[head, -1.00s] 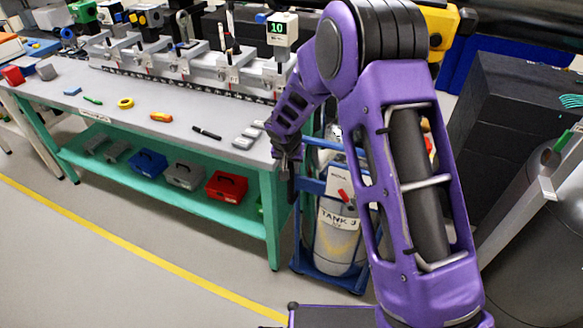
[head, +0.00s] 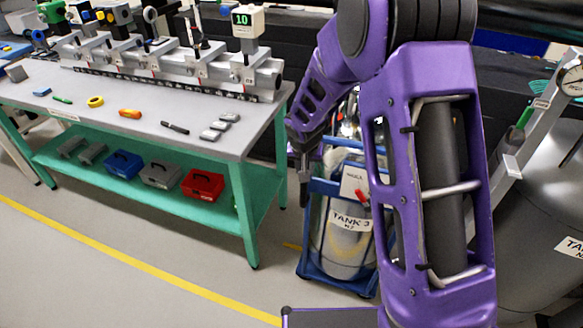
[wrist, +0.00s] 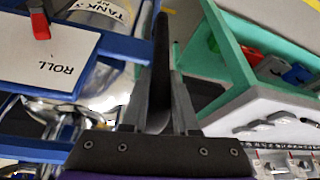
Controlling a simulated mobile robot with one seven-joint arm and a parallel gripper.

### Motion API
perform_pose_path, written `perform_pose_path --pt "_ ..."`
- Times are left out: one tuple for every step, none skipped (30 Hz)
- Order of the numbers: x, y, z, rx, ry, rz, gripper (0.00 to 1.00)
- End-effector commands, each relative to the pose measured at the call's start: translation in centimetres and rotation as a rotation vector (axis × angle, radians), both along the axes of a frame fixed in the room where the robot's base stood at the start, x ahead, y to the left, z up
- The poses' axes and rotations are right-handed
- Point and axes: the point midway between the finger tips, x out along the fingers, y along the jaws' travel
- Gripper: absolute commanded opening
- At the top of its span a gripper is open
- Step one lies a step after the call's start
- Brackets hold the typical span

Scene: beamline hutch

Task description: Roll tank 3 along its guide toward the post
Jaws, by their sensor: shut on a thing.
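Tank 3 (head: 345,240) is a silver cylinder with a "TANK 3" label. It stands upright in a blue wheeled frame (head: 330,187) beside the bench's right end. A white card (head: 354,183) with a red clip hangs on the frame. In the wrist view the card (wrist: 50,50) reads "ROLL", and part of the tank's label (wrist: 100,8) shows. My gripper (head: 304,180) is at the frame's left side, fingers down. My arm covers the tank's right side. I cannot pick out the guide or post.
A green-framed bench (head: 225,145) with instruments and small tools stands left; toolboxes (head: 203,184) sit on its lower shelf. A larger silver tank (head: 545,215) stands at right, with a gauge (head: 571,83) above it. The floor left of a yellow line (head: 150,267) is clear.

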Motion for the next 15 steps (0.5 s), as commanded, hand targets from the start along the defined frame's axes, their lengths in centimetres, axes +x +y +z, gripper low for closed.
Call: perform_pose_path --pt "-1.0 -3.0 -0.4 -0.017 0.018 -0.029 0.0" --pt "-1.3 -4.0 -0.3 -0.016 0.018 -0.031 0.0" --pt "-1.8 -5.3 -0.2 -0.016 0.019 -0.033 0.0" --pt "-2.2 -6.1 -0.2 -0.017 0.02 -0.031 0.0" --pt "-2.4 -6.9 -0.1 -0.017 0.019 -0.031 0.0" --pt "-2.9 -7.9 -0.1 -0.016 0.021 -0.032 0.0" --pt "-3.1 -8.6 -0.1 -0.016 0.021 -0.03 0.0" --pt "-3.4 -9.2 -0.1 -0.015 0.021 -0.029 0.0" --pt "-3.6 -10.0 -0.1 -0.015 0.02 -0.027 0.0" --pt "-3.8 -10.5 -0.1 -0.014 0.019 -0.025 0.0" --pt "-4.0 -10.9 -0.1 -0.014 0.018 -0.023 0.0" --pt "-4.2 -11.4 -0.1 -0.011 0.016 -0.021 0.0" --pt "-4.3 -11.7 -0.1 -0.01 0.015 -0.017 0.0" --pt "-4.4 -11.9 -0.1 -0.009 0.014 -0.014 0.0" --pt "-4.5 -12.2 -0.1 -0.008 0.011 -0.01 0.0"
